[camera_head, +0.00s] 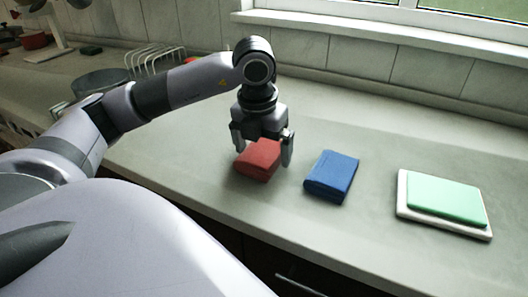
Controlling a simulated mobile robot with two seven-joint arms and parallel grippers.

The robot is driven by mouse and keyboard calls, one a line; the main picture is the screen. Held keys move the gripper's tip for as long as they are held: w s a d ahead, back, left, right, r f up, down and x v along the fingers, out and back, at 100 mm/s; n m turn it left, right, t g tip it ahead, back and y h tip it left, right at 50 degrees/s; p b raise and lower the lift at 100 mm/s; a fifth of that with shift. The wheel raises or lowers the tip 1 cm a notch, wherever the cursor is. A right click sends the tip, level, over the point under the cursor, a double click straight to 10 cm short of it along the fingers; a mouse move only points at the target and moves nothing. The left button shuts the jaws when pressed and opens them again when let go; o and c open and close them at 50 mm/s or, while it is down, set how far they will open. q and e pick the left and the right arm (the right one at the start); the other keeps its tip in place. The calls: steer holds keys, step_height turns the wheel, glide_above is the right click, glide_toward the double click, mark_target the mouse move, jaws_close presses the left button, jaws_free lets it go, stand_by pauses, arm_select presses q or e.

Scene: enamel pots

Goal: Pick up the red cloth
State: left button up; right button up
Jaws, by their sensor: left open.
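The red cloth (258,162) is a folded block lying on the counter, left of the middle. My left gripper (262,152) points down over it from above and behind. Its fingers are spread, one at the left edge of the cloth and one at its right side. The jaws are open. Whether the fingers touch the cloth cannot be told. The gripper hides the back part of the cloth. My right gripper is not in view.
A folded blue cloth (331,176) lies just right of the red one. A green cloth (447,201) lies on a white board (402,196) at the right. A wire rack (156,60) and a metal pot (100,80) stand behind my left arm. Bare counter (380,140) lies behind the cloths.

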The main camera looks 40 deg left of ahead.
mark_target(264, 150)
arm_select(q)
steer(key=shift+w+f, duration=0.1)
steer(key=shift+f, duration=0.2)
steer(key=c, duration=1)
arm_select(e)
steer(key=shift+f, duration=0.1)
arm_select(q)
steer(key=shift+r, duration=0.1)
step_height(264, 150, up, 8)
steer(key=shift+r+p, duration=0.2)
steer(key=shift+p, duration=0.45)
step_height(264, 150, up, 12)
steer(key=p, duration=0.5)
steer(key=shift+f, duration=0.25)
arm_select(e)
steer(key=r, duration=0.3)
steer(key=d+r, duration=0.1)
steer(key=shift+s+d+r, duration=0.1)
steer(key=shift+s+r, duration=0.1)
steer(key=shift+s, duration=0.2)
